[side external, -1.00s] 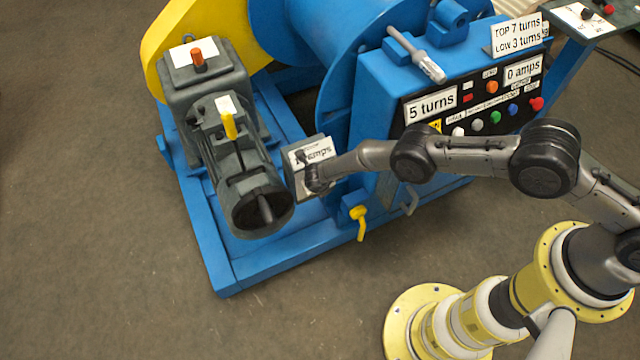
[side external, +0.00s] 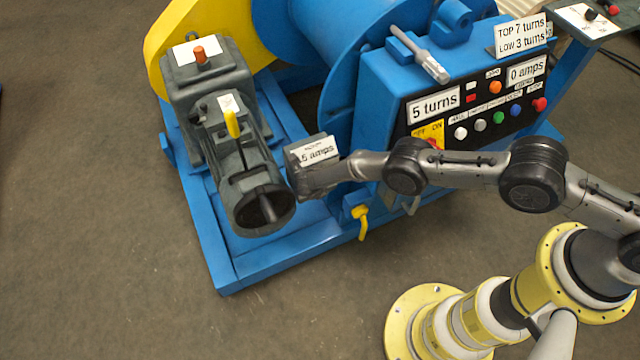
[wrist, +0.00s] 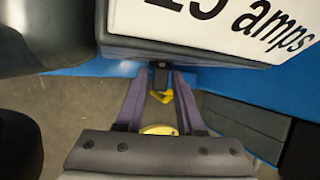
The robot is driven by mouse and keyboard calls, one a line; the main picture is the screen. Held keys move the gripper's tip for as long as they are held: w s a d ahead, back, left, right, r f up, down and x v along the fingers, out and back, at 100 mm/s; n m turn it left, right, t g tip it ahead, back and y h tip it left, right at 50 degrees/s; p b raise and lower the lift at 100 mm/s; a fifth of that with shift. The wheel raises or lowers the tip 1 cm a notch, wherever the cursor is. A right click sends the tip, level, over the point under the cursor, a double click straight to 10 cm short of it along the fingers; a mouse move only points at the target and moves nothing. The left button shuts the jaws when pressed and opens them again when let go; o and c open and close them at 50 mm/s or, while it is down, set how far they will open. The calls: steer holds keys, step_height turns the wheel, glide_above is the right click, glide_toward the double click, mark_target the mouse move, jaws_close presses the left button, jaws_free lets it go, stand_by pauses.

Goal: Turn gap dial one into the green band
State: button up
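My gripper (wrist: 160,80) shows in the wrist view with its two fingers apart. A dark block and a small yellow piece (wrist: 161,96) show between the fingers; I cannot tell whether they touch them. In the side view my gripper (side external: 318,184) is at the lower front of a grey meter box, its fingertips unclear. The box's white label (side external: 318,151) reads about 15 amps, and the label (wrist: 222,22) fills the top of the wrist view just beyond the fingers. I cannot make out a gap dial or a green band in either view.
The grey motor (side external: 245,165) stands close left of my gripper. The blue control cabinet (side external: 378,120), with "5 turns" and "0 amps" signs and several coloured buttons, stands behind the arm. A yellow lever (side external: 361,220) hangs below the arm. Bare floor (side external: 90,220) lies left and in front.

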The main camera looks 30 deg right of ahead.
steer(key=shift+o, duration=0.8)
steer(key=shift+r, duration=0.1)
steer(key=v, duration=1.3)
steer(key=shift+s+r, duration=0.2)
steer(key=shift+r, duration=0.1)
